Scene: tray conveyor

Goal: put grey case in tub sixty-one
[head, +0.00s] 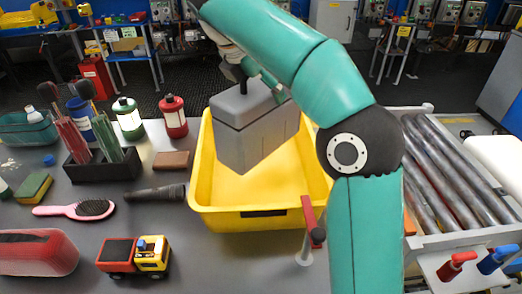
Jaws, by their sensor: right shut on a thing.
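The grey case (248,130) is a boxy case hanging slightly tilted from my right gripper (246,82). My right gripper is shut at the top of the case, and my teal right arm hides part of the grip. The case is over the back part of a yellow tub (247,217), in front of its far rim. I cannot tell whether its lower end is inside the tub or above it. The visible tub floor is bare. A dark label on the tub's front shows no readable number. My left gripper is not in view.
Left of the tub are a black flashlight (155,193), a brown block (171,160), a toy truck (134,257) and a pink brush (75,209). Lanterns (172,117) stand behind. A red-handled clamp (309,218) is at the tub's front right. A roller conveyor (455,170) lies right.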

